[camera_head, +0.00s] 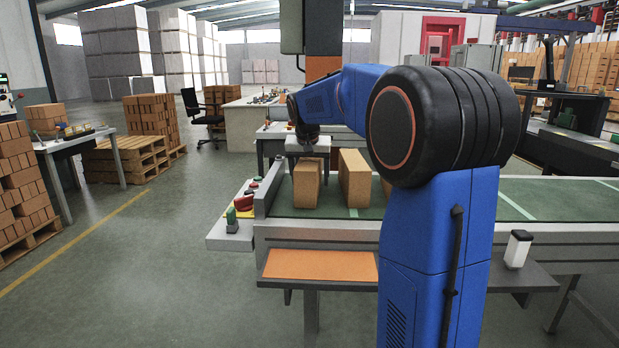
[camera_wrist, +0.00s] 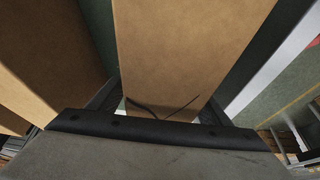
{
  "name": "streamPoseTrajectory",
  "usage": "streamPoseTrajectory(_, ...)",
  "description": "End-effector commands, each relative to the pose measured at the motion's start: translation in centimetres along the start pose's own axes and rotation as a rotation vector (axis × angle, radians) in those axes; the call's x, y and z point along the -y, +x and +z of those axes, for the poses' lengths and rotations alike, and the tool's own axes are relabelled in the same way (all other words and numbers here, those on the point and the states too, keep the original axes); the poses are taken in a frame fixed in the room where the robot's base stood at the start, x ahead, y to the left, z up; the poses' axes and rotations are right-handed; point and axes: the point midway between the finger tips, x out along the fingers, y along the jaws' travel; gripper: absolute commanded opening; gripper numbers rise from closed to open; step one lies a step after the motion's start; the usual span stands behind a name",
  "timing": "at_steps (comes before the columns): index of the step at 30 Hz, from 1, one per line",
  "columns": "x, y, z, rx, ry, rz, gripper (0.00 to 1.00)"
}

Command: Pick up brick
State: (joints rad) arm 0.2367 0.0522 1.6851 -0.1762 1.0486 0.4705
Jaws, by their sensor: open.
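A tan brick (camera_head: 307,184) stands at the left end of the green conveyor belt (camera_head: 330,212). A second tan brick (camera_head: 354,178) stands just right of it, and part of another shows behind my arm. My gripper (camera_head: 308,160) is over the leftmost brick, pointing down. In the wrist view a brick (camera_wrist: 185,50) fills the middle between the open fingers (camera_wrist: 160,108), with a dark crack-like mark near its lower end. Another brick (camera_wrist: 50,50) is close on the left. Whether the fingers touch the brick is hard to tell.
A control panel with a red button (camera_head: 243,203) and a green one (camera_head: 231,214) juts from the conveyor's left end. An orange-topped shelf (camera_head: 320,265) is in front. Brick stacks on pallets (camera_head: 20,185) and a side table (camera_head: 75,143) stand left. The floor between is clear.

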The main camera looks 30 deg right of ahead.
Motion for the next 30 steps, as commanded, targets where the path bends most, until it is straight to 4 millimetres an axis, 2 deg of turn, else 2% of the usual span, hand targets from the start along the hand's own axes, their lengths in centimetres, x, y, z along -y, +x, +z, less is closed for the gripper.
streamPoseTrajectory(6, 0.0, 0.1, 0.0, -0.001, 0.0, 0.0, 0.72)
streamPoseTrajectory(15, 0.0, 0.1, 0.0, -0.001, 0.0, 0.0, 0.0)
streamPoseTrajectory(25, 0.0, -0.2, -0.2, -0.004, 0.0, -0.002, 0.0)
streamPoseTrajectory(30, 0.0, -1.5, -0.8, -0.006, 0.0, -0.002, 0.0)
